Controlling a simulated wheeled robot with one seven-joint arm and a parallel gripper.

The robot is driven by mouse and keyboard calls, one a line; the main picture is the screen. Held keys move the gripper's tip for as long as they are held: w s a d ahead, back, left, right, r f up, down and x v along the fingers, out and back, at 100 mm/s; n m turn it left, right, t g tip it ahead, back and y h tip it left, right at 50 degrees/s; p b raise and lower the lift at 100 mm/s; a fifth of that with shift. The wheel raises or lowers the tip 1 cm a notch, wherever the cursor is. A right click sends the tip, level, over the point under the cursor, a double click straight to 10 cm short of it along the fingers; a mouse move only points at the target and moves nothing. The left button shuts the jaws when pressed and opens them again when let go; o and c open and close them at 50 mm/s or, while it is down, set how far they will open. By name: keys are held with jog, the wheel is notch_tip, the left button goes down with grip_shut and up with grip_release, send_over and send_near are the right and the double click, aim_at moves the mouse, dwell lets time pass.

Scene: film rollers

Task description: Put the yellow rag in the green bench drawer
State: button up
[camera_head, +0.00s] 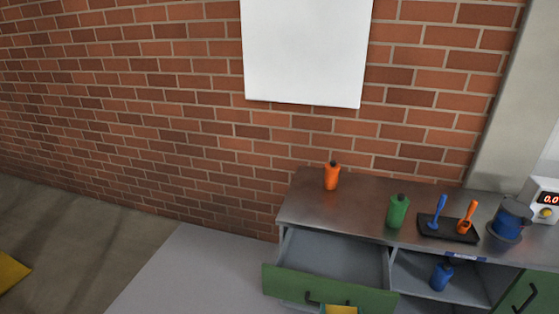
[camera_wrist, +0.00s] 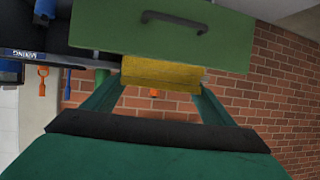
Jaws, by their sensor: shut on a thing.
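The yellow rag (camera_wrist: 160,75) is between the two green fingers of my gripper (camera_wrist: 160,88) in the wrist view, and the gripper is shut on it. In the head view the rag (camera_head: 340,309) shows at the bottom edge, in front of the lower part of the green drawer front (camera_head: 325,288). The drawer (camera_head: 335,256) is pulled open, and its grey inside looks empty. In the wrist view, which is upside down, the green drawer front (camera_wrist: 185,32) is just beyond the rag. I cannot tell whether they touch.
On the metal bench top (camera_head: 365,210) stand an orange bottle (camera_head: 332,177), a green bottle (camera_head: 397,212), a black tray (camera_head: 449,229) with blue and orange tools, and a blue pot (camera_head: 508,222). A blue bottle (camera_head: 441,275) sits in the open shelf. A yellow thing (camera_head: 12,271) is at far left.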

jog(key=s+a+f+y, duration=0.1)
jog(key=s+a+f, duration=0.2)
jog(key=a+f, duration=0.6)
jog(key=s+a+f+n, duration=0.1)
jog(key=s+a+f, duration=0.2)
jog(key=a+f, duration=0.6)
jog(key=shift+s+a+f+n+y, duration=0.3)
jog(key=shift+f+y, duration=0.1)
jog(key=shift+f, duration=0.15)
jog(key=shift+d, duration=0.15)
